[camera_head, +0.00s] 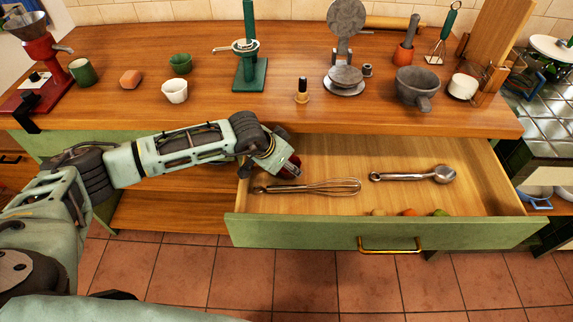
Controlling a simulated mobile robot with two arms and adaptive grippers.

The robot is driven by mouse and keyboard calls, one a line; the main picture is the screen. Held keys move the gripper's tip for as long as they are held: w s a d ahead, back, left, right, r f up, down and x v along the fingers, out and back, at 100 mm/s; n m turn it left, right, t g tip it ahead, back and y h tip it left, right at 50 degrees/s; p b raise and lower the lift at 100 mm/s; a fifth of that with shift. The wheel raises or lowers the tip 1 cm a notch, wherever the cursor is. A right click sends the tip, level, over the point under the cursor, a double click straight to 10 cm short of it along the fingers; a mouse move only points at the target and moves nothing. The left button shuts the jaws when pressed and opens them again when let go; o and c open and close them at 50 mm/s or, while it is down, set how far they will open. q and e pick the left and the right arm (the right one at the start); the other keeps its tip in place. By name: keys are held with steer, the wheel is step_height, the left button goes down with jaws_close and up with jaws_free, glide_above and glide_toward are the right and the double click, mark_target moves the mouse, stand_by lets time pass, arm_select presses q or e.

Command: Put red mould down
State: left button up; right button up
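My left gripper (287,166) reaches down into the open drawer at its back left corner. A small dark red piece, which I take for the red mould (291,168), shows between its fingers. The gripper hides most of it, and I cannot tell whether it touches the drawer floor. The open drawer (340,233) has a green front and a brass handle. My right gripper is not in view.
A whisk (323,187) and a metal scoop (420,175) lie in the drawer. Small tan, orange and green things sit behind its front.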

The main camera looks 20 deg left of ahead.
arm_select(q)
steer(key=shift+f+b, duration=0.25)
steer(key=shift+b, duration=0.05)
steer(key=o, duration=1.1)
steer(key=shift+r, duration=0.1)
steer(key=shift+o, duration=0.2)
steer(key=shift+a+r+p, duration=0.1)
steer(key=shift+r+p, duration=0.25)
steer(key=v, duration=1.1)
steer(key=shift+s+r+b, duration=0.25)
steer(key=shift+b, duration=0.2)
